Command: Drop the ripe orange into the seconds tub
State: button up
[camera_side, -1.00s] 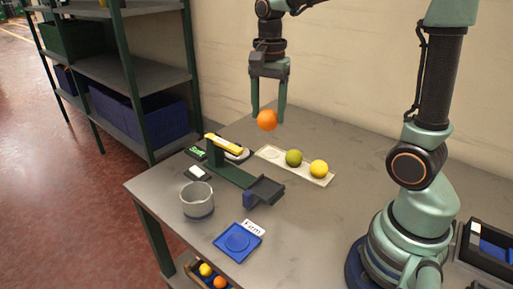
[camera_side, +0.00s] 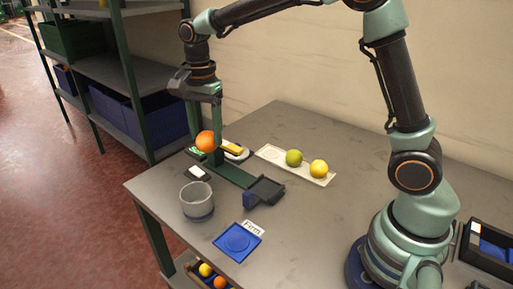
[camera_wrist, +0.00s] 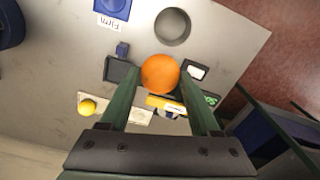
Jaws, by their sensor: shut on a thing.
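The ripe orange (camera_side: 206,142) is held between the fingertips of my gripper (camera_side: 205,130), in the air above the back left part of the table. In the wrist view the orange (camera_wrist: 160,74) sits between the two green fingers of my gripper (camera_wrist: 160,80), which are shut on it. A round grey tub (camera_side: 197,202) stands upright near the table's left front edge, in front of and below the orange. It also shows in the wrist view (camera_wrist: 172,26), just beyond the orange. I cannot read a seconds label on it.
A pale tray (camera_side: 268,152) holds a green fruit (camera_side: 294,158) and a yellow fruit (camera_side: 319,169). A dark green stand with a black pan (camera_side: 266,190) lies between tray and tub. A blue plate (camera_side: 238,242) labelled "Firm" is at the front.

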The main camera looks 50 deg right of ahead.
notch_tip(320, 180, down, 7)
jog(key=w+a, duration=0.1)
jog(key=a, duration=0.2)
dwell(0.4)
jog(key=shift+f, duration=0.1)
jog(key=o, duration=1.4)
jog(key=shift+o, duration=0.2)
